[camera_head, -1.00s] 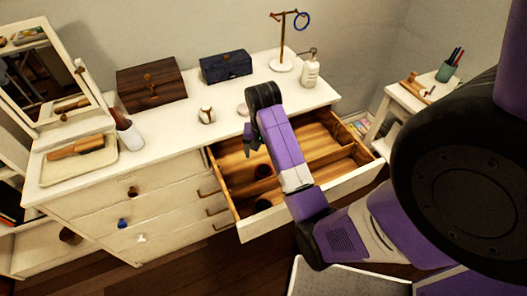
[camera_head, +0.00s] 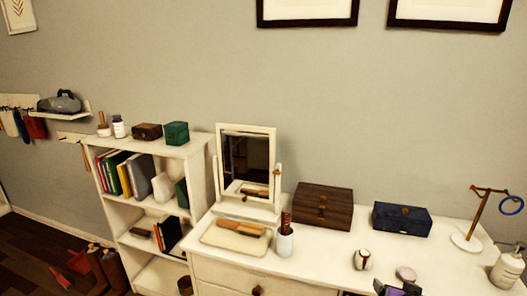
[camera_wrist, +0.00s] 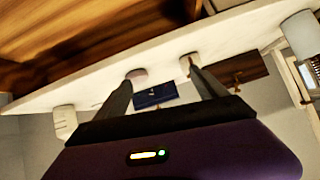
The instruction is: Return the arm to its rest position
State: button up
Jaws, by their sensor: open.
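In the head view only a small part of my arm shows, a dark and purple piece (camera_head: 398,289) at the bottom edge, in front of the white dresser. In the wrist view my gripper (camera_wrist: 158,72) is open, its two dark fingers apart with nothing held between them. Beyond the fingers are the white dresser's edge (camera_wrist: 90,90) and a dark blue box (camera_wrist: 155,95). The rest of my arm is out of the head view.
A bookshelf (camera_head: 203,150) stands left.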

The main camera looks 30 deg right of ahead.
jog(key=s+a+r+n+t+y, duration=0.1)
jog(key=s+a+r+n+t, duration=0.15)
jog(key=a, duration=0.55)
jog(key=s+a+r+n+t, duration=0.1)
jog(key=a+r+n+t, duration=0.15)
jog(key=a, duration=0.55)
jog(key=s+a+r+n+t+y, duration=0.1)
jog(key=s+a+r+n+t, duration=0.15)
jog(key=a, duration=0.65)
jog(key=s+a+n+y, duration=0.4)
jog(key=s+a+y, duration=0.1)
jog(key=s+a, duration=0.7)
jog(key=shift+s+a+r+y+b, duration=0.2)
jog(key=shift+s+a+y+b, duration=0.15)
jog(key=shift+s, duration=0.55)
